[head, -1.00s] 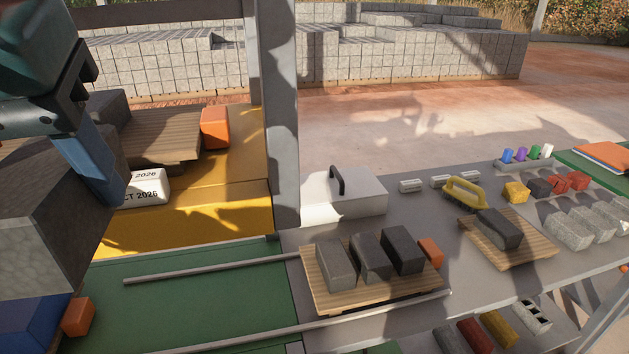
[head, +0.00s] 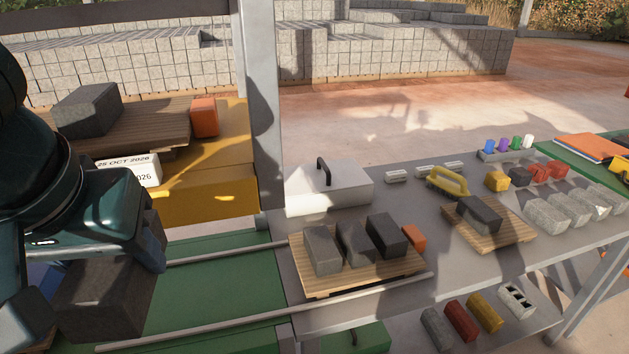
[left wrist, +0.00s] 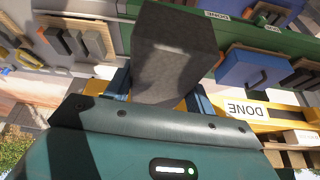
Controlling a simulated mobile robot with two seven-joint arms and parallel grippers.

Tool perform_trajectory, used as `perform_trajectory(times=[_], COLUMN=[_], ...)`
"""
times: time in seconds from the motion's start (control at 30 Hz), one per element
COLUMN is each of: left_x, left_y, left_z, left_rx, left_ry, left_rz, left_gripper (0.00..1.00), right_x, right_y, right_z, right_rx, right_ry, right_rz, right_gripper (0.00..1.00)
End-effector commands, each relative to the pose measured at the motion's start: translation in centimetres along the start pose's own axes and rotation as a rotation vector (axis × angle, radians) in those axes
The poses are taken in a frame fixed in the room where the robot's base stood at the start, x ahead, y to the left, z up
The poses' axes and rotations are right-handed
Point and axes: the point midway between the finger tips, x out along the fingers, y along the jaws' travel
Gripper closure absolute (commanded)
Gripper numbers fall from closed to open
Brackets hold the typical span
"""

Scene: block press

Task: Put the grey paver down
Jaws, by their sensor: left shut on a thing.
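My left gripper (head: 104,262) is shut on a dark grey paver (head: 105,298) at the lower left of the head view. It holds the paver over the left end of the green surface (head: 215,285); whether the paver touches anything below cannot be told. In the left wrist view the paver (left wrist: 175,50) sits between the blue fingers of the gripper (left wrist: 160,90). Three more grey pavers stand in a row on a wooden board (head: 400,272), with an orange block (head: 414,236) at its right end. My right gripper is not in view.
Two metal rails (head: 225,252) run along the green surface. A grey post (head: 262,110) rises beside the yellow press (head: 215,195), which bears a board with a grey paver (head: 88,108). A white box (head: 330,188) and another board (head: 510,235) with a paver lie right.

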Motion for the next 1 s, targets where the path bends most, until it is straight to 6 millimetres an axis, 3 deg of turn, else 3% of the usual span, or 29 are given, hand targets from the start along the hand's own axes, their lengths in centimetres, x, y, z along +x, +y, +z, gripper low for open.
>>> perform_trajectory(times=[0.1,0.3,0.6,0.7,0.93,1.0], left_x=[5.0,13.0,21.2,23.0,22.6,22.6], left_y=[-0.2,-0.2,-0.3,-0.2,0.2,0.2], left_z=[0.2,0.2,0.1,0.1,0.0,0.0], left_rx=[0.027,0.077,0.132,0.147,0.155,0.153], left_ry=[-0.013,-0.011,-0.003,0.001,0.006,0.006], left_rz=[0.010,0.032,0.056,0.063,0.069,0.068], left_gripper=[0.97,0.97,0.97,0.97,0.97,0.97], right_x=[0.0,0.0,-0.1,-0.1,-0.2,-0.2], right_y=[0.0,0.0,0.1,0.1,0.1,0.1], right_z=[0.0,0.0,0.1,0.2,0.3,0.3], right_rx=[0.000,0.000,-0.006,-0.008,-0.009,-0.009], right_ry=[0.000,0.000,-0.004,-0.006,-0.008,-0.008], right_rz=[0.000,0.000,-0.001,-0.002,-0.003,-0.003], right_gripper=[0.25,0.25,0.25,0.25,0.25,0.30])
